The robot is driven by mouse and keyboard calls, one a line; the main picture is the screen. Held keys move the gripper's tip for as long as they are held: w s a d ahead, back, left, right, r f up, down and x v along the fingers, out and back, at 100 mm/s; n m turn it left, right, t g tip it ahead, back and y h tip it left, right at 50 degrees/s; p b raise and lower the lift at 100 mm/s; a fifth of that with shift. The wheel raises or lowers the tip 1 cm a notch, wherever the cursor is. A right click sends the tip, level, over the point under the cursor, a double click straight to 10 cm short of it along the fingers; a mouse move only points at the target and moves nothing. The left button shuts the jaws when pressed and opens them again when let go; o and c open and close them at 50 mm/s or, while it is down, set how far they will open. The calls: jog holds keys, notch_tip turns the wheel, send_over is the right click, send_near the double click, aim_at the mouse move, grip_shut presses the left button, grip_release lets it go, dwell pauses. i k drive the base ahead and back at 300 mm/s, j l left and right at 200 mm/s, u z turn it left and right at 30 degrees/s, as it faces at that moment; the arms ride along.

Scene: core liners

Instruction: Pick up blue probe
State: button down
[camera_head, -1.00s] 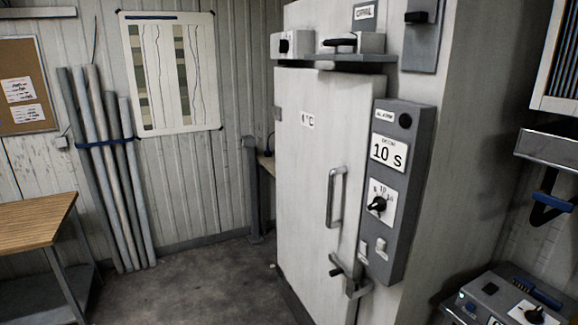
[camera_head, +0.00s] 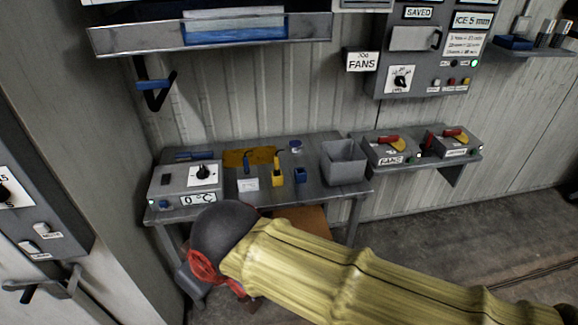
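Several blue items are at the work table (camera_head: 325,196), and I cannot tell for sure which is the blue probe. A blue bar lies at the back of the grey 0 °C box (camera_head: 172,186). My yellow-sleeved arm crosses the lower right. Its dark rounded end is in front of the table; my gripper's fingers cannot be made out there, and nothing is seen held.
A grey open bin (camera_head: 344,163) stands at the table's right end. Switch boxes (camera_head: 390,149) with red levers sit on a shelf to the right. A metal shelf (camera_head: 112,40) hangs above the table, with a bracket below. A grey cabinet is close at left. Floor at right is clear.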

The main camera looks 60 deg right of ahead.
aim_at(247, 170)
jog(key=i+l+z, duration=0.1)
jog(key=l+z, duration=0.25)
jog(key=i+l+z, duration=0.1)
jog(key=z, duration=0.25)
jog(key=i+l+z, duration=0.1)
jog(key=z, duration=0.25)
jog(key=l, duration=0.1)
